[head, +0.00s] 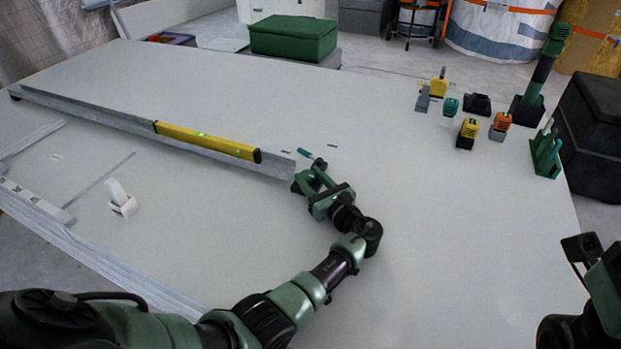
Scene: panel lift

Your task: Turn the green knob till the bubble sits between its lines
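A yellow spirit level (210,142) lies along a long grey rail (110,122) on the big pale table. Its green vial (200,134) shows, but the bubble and its lines are too small to make out. A small teal-green piece (304,153), perhaps the green knob, shows just beyond the rail's right end. My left gripper (307,174) is close to this piece and the rail end, with its fingers apart. I cannot tell whether it touches either. My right gripper (590,254) is at the right edge, partly cut off; its finger state is unclear.
Several small tools, including a yellow one (467,133) and an orange one (500,126), stand at the back right near a green holder (546,154). A white bracket (121,199) stands at the left. A green box (293,38) is beyond the table. The table's middle right is clear.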

